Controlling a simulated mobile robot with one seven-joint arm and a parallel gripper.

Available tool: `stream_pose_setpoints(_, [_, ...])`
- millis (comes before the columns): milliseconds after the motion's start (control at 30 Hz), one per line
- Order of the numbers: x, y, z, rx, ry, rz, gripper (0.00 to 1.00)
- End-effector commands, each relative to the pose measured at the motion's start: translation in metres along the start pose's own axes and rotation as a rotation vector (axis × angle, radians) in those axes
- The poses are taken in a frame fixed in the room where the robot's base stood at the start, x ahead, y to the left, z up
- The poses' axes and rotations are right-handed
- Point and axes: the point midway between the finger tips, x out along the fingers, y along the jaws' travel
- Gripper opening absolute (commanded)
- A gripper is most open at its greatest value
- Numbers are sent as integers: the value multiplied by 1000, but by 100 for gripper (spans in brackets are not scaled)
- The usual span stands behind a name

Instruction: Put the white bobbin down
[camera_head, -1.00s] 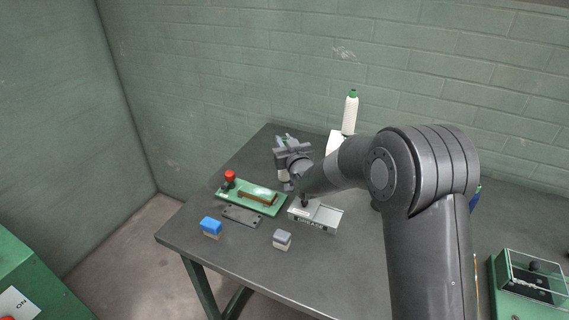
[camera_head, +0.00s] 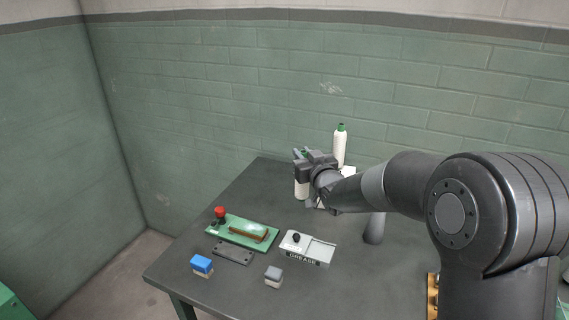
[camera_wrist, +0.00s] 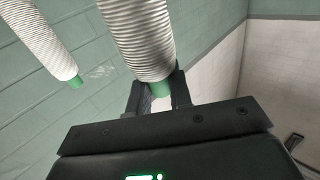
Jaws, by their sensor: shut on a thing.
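My gripper (camera_head: 303,162) is shut on a white ribbed bobbin (camera_head: 301,189) with a green top, near the back of the table. The bobbin hangs down from the fingers, about upright; I cannot tell whether its base touches the table. In the wrist view, the fingers (camera_wrist: 160,92) close around the green end of the held bobbin (camera_wrist: 143,38). A second white bobbin (camera_head: 340,150) with a green top stands upright just right of it, behind my wrist, its base partly hidden. This one also shows at the left of the wrist view (camera_wrist: 38,38), apart from the held one.
A white sheet (camera_head: 349,172) lies near the second bobbin, partly hidden by my arm. In front are a green plate (camera_head: 262,239) with a red knob, a grey GREASE box (camera_head: 318,250), a blue block (camera_head: 201,263), a grey block (camera_head: 273,273) and a dark cone-like object (camera_head: 374,230).

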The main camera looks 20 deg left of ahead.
Motion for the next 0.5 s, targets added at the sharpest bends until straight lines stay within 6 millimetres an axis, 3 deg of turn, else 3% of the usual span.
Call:
stream_pose_setpoints(267, [-18, 28, -22, -1, 3, -2, 0])
stream_pose_setpoints(367, [-19, 45, -34, -3, 4, -7, 0])
stream_pose_setpoints(500, [-23, 82, -60, -5, 5, -18, 0])
